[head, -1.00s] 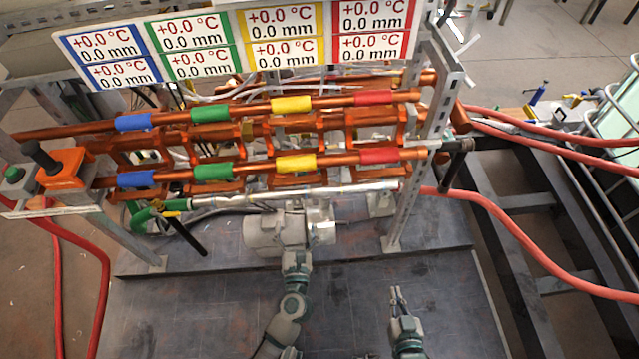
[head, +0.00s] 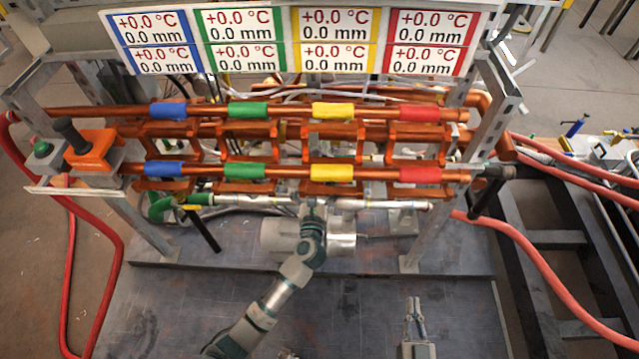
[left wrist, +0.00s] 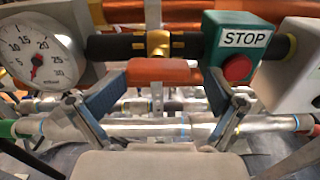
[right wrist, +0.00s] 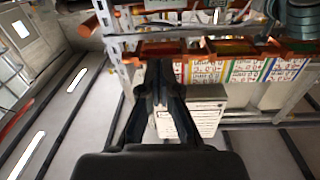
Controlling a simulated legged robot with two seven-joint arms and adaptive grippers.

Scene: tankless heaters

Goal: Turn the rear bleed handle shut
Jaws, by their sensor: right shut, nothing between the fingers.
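Black-gripped handles show in the head view: an upright one (head: 69,133) on an orange block at left, one hanging (head: 204,230) from a yellow fitting at lower left, and one at the right end (head: 487,190). I cannot tell which is the rear bleed handle. My left gripper (head: 314,208) is at the silver lower pipe (head: 375,204), mostly blended with the rig. In the left wrist view its fingers are wide apart and empty, with the silver pipe (left wrist: 155,128) crossing behind them. My right gripper (head: 414,302) is shut and empty, low in front of the rig.
Copper pipes (head: 375,173) with coloured bands cross the rig below display panels. A grey motor-like body (head: 283,238) sits behind my left wrist. The left wrist view shows a gauge (left wrist: 35,50), a STOP button (left wrist: 237,68) and a yellow fitting (left wrist: 158,43). A red hose (head: 550,280) curves at right.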

